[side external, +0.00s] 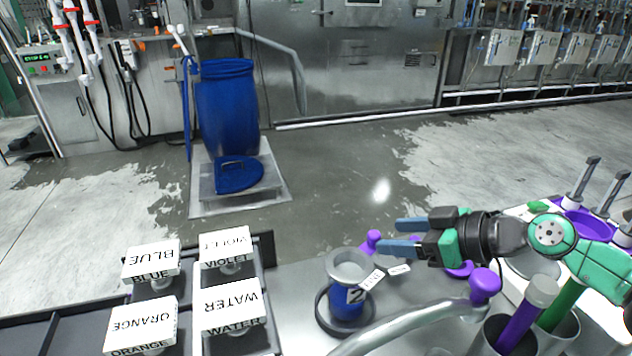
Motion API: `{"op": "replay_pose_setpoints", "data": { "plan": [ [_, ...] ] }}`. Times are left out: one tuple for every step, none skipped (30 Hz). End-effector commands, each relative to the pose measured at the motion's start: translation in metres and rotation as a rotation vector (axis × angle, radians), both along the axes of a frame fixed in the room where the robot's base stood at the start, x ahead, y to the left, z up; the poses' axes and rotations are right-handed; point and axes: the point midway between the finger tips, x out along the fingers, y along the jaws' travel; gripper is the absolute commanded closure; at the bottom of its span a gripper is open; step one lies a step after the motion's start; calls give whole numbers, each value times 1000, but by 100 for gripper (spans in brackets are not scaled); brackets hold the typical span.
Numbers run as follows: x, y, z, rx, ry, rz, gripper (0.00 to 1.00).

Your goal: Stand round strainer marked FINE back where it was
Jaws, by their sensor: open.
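A round grey strainer-like dish (348,264) sits on top of a blue pot marked 2 (346,300), with its rim roughly level. A small white tag (372,280) is at its right side; its lettering is too small to read surely, so I cannot confirm FINE. A second white tag (399,269) lies just to the right, by the grey worktop. My gripper (390,237) is open and empty, its two blue fingers pointing left, above and to the right of the dish and apart from it in the picture.
A purple knob (372,238) stands near the fingertips; another purple knob (484,285) is near a curved metal rail (410,322). Blocks labelled BLUE (151,256), VIOLET (226,243), ORANGE (141,320) and WATER (231,299) stand left. Holders with tools (525,318) are front right.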

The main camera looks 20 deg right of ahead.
Motion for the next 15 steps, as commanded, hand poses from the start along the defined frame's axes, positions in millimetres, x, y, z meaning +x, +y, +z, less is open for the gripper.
{"op": "replay_pose_setpoints", "data": {
  "plan": [
    [-4, -3, 3, 1, 1, -2, 44],
    [-5, -4, 4, 2, 1, -2, 44],
    [-8, -6, 6, 1, 1, -2, 44],
    [-9, -7, 7, 0, 0, -1, 44],
    [-11, -8, 8, 0, 0, -2, 44],
    [-13, -9, 9, 1, 1, -2, 44],
    [-14, -9, 10, 1, 1, -2, 44],
    [-15, -10, 10, 2, 0, -1, 44],
    [-16, -11, 11, 1, 0, 0, 41],
    [-16, -11, 11, 1, 0, 0, 33],
    [-17, -11, 11, 1, 0, 0, 24],
    [-18, -12, 12, 1, 1, 0, 13],
    [-18, -12, 12, 0, 0, 1, 4],
    [-18, -12, 12, 0, 0, 1, 0],
    [-18, -12, 12, 0, 0, 1, 0]
  ]
}}
